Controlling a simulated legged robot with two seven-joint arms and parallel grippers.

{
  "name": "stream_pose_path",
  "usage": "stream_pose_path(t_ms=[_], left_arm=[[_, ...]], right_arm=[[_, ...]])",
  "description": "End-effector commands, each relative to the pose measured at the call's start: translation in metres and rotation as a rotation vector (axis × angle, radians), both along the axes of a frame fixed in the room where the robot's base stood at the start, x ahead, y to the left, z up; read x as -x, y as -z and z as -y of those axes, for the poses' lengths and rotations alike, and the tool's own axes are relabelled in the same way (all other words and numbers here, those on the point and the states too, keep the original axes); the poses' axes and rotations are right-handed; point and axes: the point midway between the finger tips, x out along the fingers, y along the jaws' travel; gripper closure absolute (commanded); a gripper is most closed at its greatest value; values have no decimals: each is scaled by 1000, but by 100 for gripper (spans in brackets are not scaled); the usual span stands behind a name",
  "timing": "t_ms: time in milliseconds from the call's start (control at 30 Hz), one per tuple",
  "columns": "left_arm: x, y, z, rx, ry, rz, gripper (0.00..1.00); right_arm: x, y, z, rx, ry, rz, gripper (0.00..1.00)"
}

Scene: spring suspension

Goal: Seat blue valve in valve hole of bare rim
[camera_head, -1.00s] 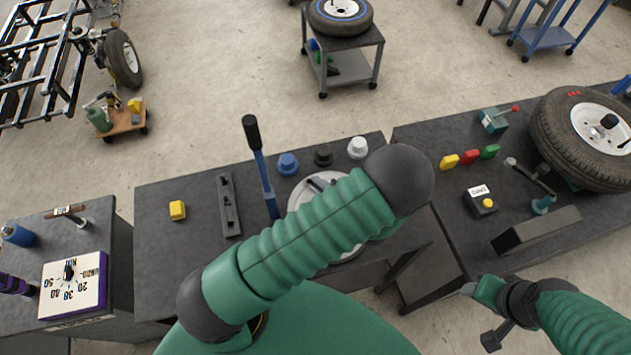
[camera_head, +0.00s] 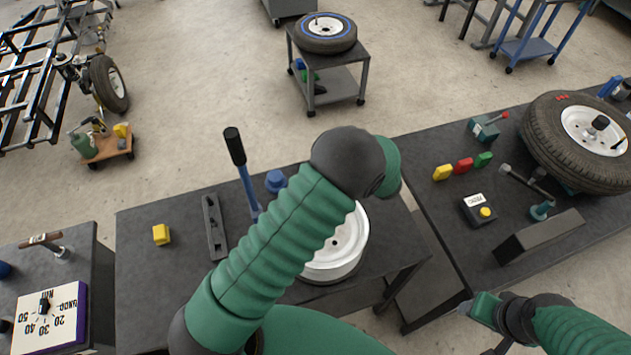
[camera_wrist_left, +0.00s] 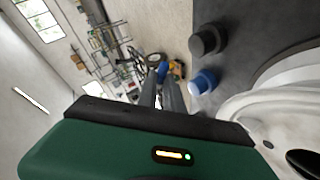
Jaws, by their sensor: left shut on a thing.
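The bare rim (camera_head: 345,255) lies white and round on the middle table, partly hidden by my left arm. A small dark hole shows in its face in the head view. In the left wrist view the rim (camera_wrist_left: 255,103) is at the right, with a small hole and a larger dark opening. My left gripper (camera_wrist_left: 164,82) is hidden behind my arm in the head view. In the wrist view its fingers are closed on a small blue piece (camera_wrist_left: 162,69), apparently the blue valve, left of the rim. My right gripper (camera_head: 468,309) is at the lower right, its jaw opening unclear.
A yellow block (camera_head: 161,235) sits further left. A mounted tire (camera_head: 560,140) lies on the right table.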

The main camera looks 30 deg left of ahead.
Motion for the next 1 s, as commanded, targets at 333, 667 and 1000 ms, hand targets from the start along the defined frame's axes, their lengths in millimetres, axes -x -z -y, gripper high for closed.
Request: stream_pose_path(t_ms=[333, 667, 1000], left_arm=[[-30, -4, -8, -2, 0, 0, 100], [-13, -5, -3, -2, 2, -4, 100], [85, 3, 21, -2, 4, -4, 100]], right_arm=[[0, 8, 0, 0, 0, 0, 43], [0, 0, 0, 0, 0, 0, 43], [0, -29, 0, 0, 0, 0, 43]])
